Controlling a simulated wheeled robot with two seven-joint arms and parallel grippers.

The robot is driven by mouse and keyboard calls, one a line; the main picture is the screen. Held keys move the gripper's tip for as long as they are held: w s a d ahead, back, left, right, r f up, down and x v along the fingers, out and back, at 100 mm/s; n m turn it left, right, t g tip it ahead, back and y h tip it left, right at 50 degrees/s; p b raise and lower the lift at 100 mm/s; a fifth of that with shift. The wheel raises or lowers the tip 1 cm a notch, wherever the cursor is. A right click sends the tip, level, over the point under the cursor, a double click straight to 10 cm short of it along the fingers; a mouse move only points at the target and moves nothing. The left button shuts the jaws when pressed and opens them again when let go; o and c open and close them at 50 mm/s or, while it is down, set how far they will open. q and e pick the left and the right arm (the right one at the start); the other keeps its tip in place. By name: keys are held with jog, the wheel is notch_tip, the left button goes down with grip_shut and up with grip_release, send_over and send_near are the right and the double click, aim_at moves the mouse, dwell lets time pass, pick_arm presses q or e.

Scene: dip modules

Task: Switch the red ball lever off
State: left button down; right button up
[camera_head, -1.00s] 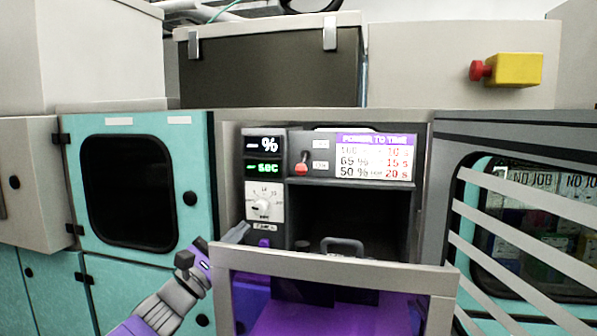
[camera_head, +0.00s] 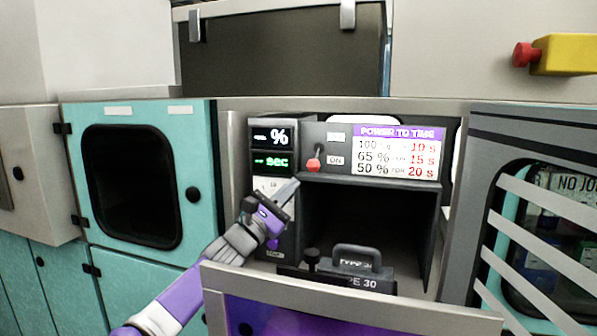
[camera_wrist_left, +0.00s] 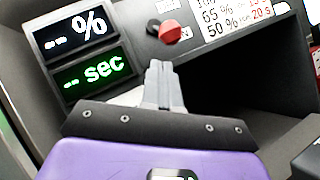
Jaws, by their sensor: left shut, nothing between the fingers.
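The red ball lever (camera_head: 314,162) is on the dark panel of the machine, between two small white labels; the lower label reads ON. Its red ball tilts down, beside the ON label. In the left wrist view the red ball (camera_wrist_left: 169,32) is just beyond my fingertips, with a visible gap. My left gripper (camera_head: 292,186) is shut and empty, in front of the dial panel, below and left of the lever. It also shows in the left wrist view (camera_wrist_left: 159,68), fingers together and pointing toward the ball. My right gripper is not in view.
Left of the lever are a % display (camera_head: 270,137) and a green sec display (camera_head: 270,162); a power-to-time chart (camera_head: 398,152) is on the right. Below is an open cavity with a handled block (camera_head: 354,262). A framed purple-tinted panel (camera_head: 350,312) stands in front.

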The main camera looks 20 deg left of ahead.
aim_at(315, 160)
pick_arm(q)
jog(key=shift+d+r+p, duration=0.2)
jog(key=shift+d+r, duration=0.3)
jog(key=shift+r, duration=0.3)
jog(key=shift+d+r+p, duration=0.15)
jog(key=shift+d+r, duration=0.35)
jog(key=shift+r, duration=0.3)
dwell(0.9)
